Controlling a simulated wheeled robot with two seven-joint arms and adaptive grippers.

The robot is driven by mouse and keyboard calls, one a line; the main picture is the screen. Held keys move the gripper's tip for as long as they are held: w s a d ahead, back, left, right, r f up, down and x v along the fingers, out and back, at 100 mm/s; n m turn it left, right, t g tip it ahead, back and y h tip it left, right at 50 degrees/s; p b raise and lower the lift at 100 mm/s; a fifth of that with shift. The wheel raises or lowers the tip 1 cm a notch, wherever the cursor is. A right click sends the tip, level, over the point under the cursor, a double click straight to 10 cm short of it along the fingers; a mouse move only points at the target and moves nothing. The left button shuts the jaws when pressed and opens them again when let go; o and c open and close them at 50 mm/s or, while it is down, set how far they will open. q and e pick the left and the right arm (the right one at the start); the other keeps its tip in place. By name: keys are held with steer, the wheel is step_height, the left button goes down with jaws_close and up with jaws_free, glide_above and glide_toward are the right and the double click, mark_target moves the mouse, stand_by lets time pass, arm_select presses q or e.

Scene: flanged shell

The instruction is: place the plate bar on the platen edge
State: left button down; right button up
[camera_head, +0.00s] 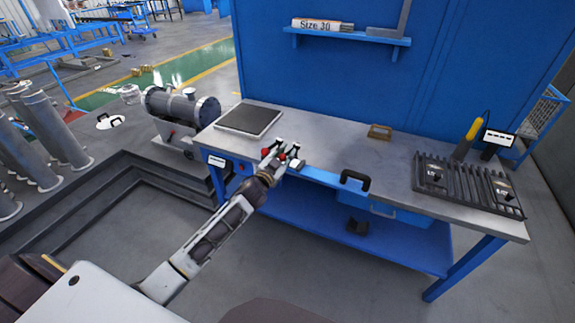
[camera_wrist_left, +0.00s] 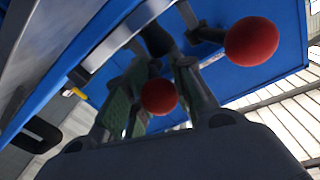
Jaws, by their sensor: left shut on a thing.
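The platen (camera_head: 248,120), a dark square plate with a pale rim, lies on the left part of the workbench top. My left gripper (camera_head: 276,157) is at the bench's front edge, just to the right of and in front of the platen. It is shut on a red-knobbed handle (camera_wrist_left: 158,97), whose knob shows between the fingers in the left wrist view. A second red knob (camera_wrist_left: 250,41) is beside the fingers. I cannot tell for sure which piece is the plate bar. My right gripper is not in view.
The grey bench top (camera_head: 340,143) is mostly clear in the middle. A small brown tray (camera_head: 380,132) sits near the back, and a dark ribbed rack (camera_head: 467,187) at the right. A blue shelf (camera_head: 345,36) is above. A flanged cylinder (camera_head: 180,106) stands left of the bench.

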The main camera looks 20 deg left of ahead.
arm_select(q)
steer(key=w+a+r+n+g+y, duration=0.1)
steer(key=w+a+r+n+y, duration=0.3)
steer(key=a+r, duration=0.95)
steer(key=w+a+r+n+y, duration=0.2)
steer(key=w+a+r+y, duration=0.35)
steer(key=a+r, duration=0.8)
steer(key=m+h, duration=0.2)
steer(key=h, duration=0.1)
glide_above(305, 172)
steer(key=w+a, duration=0.2)
steer(key=a, duration=0.9)
step_height(305, 172, down, 22)
steer(key=shift+s+d+f, duration=0.1)
steer(key=shift+s, duration=0.05)
steer(key=s+d+f+m+h, duration=0.1)
steer(key=s+d+f+h, duration=0.1)
steer(key=s+d, duration=0.6)
steer(key=s+d+f+m+t+h, duration=0.1)
steer(key=s+d+f, duration=0.4)
steer(key=d, duration=1.1)
steer(key=s+h, duration=0.1)
steer(key=s, duration=0.2)
steer(key=shift+s+m+h, duration=0.25)
steer(key=shift+m+h, duration=0.1)
steer(key=shift+m, duration=0.05)
